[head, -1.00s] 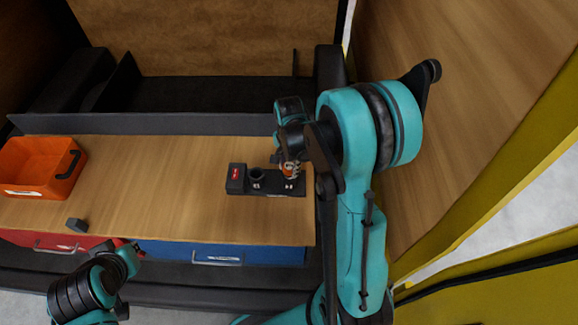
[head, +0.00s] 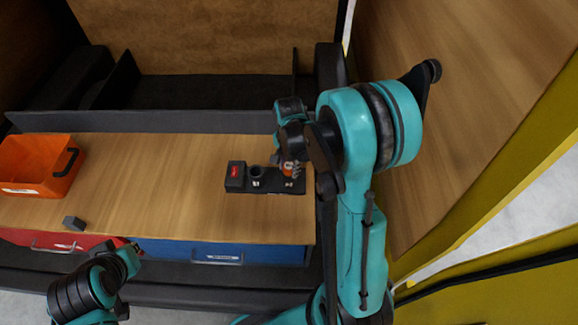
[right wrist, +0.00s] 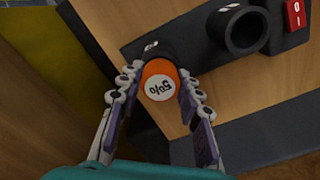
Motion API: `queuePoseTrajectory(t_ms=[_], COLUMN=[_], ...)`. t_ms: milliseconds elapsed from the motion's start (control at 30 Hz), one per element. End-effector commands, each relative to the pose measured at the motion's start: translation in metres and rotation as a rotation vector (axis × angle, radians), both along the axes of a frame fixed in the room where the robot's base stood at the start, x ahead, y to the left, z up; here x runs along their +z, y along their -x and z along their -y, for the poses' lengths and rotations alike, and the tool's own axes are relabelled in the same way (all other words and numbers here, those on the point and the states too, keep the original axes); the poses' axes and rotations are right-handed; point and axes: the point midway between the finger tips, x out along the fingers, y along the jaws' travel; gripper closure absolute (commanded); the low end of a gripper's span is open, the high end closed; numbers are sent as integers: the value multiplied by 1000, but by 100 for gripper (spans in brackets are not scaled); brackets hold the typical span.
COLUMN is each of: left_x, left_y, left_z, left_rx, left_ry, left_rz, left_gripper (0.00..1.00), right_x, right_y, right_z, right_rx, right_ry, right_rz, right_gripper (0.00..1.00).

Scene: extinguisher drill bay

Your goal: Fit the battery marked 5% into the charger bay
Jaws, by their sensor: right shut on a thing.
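The orange-topped battery marked 5% (right wrist: 159,83) is between the two fingers of my right gripper (right wrist: 158,98), which is shut on it. In the head view, the battery (head: 288,167) is at the right end of the black charger (head: 236,178), partly covered by my right gripper (head: 290,160). An open round socket (right wrist: 246,32) on the charger is beside the battery and looks empty. Whether the battery touches the charger cannot be told. My left gripper (head: 130,252) is low at the left, in front of the drawers; its fingers are not clear.
A red switch (right wrist: 295,13) sits on the charger's other end. An orange bin (head: 40,172) and a small dark block (head: 75,223) are on the left of the wooden bench (head: 150,180). The bench between bin and charger is clear. A wooden panel stands at the right.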

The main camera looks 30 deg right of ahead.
Motion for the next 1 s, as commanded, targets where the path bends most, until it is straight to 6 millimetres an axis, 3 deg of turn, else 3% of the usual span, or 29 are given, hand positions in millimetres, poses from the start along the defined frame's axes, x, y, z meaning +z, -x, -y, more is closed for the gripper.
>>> queuePoseTrajectory(t_ms=[33,67,133,433,567,1000], left_x=[-2,-1,-1,-1,-1,-1], left_y=[0,0,0,0,0,0], left_z=[0,0,0,0,0,0], left_rx=[0,0,0,0,0,0], left_ry=[0,0,0,0,0,0], left_rz=[0,0,0,0,0,0], left_gripper=[100,100,100,100,100,100], right_x=[-2,-1,-1,0,9,97], right_y=[0,0,0,0,0,0], right_z=[0,0,0,0,0,0], right_rx=[0,0,0,0,0,0], right_ry=[0,0,0,0,0,0], right_rz=[0,0,0,0,0,0], right_gripper=[99,60,42,41,41,41])
